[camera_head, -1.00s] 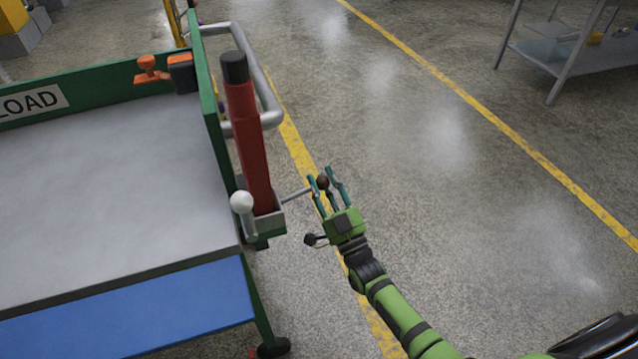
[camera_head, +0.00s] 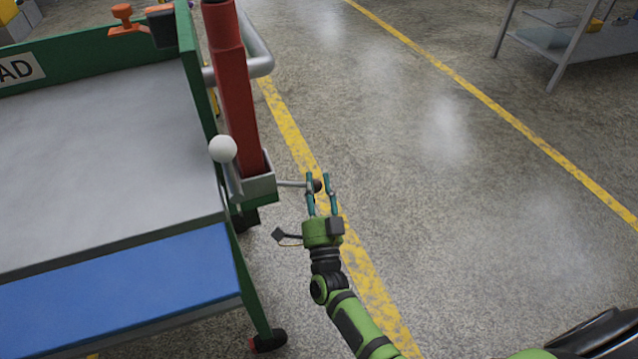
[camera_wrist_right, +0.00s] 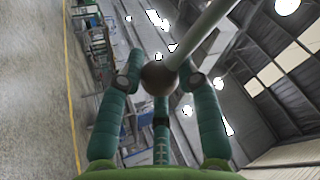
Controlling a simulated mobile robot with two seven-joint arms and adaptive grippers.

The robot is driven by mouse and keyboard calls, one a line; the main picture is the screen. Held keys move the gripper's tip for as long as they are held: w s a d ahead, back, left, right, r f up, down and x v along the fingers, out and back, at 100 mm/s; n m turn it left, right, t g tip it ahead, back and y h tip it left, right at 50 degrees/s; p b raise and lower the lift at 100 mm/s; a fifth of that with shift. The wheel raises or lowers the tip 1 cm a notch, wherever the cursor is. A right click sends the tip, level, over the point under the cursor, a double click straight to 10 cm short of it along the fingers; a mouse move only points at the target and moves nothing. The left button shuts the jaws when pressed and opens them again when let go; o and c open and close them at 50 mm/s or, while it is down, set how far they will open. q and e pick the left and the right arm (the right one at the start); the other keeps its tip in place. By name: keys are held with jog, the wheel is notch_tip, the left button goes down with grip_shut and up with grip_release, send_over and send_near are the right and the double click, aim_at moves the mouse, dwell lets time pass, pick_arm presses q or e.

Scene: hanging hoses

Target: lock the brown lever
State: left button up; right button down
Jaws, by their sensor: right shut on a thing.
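The brown lever is a thin grey rod (camera_head: 292,184) with a round brown knob (camera_head: 317,186). It sticks out to the right from the base of the red post (camera_head: 238,100) on the cart. My right gripper (camera_head: 319,184) is shut on the knob, with teal fingers on both sides of it. In the right wrist view the brown knob (camera_wrist_right: 158,76) sits between the fingertips, and the rod runs up to the right. A second lever with a white knob (camera_head: 222,149) stands upright to the left of the post. My left gripper is not in view.
The green cart has a grey top (camera_head: 100,165), a blue front panel (camera_head: 120,297) and a curved metal handle (camera_head: 258,62) behind the post. An orange clamp (camera_head: 126,20) sits on its back edge. The floor right of the cart is clear up to a metal table (camera_head: 565,45).

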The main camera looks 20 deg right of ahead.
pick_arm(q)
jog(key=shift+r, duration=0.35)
pick_arm(e)
jog(key=shift+s+a+f, duration=0.1)
jog(key=shift+a+f, duration=0.15)
jog(key=shift+f, duration=0.3)
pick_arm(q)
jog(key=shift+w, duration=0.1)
pick_arm(e)
jog(key=c, duration=0.9)
grip_release()
jog(key=shift+r, duration=0.15)
jog(key=v, duration=1.2)
jog(key=shift+r, duration=0.15)
jog(key=shift+a, duration=0.1)
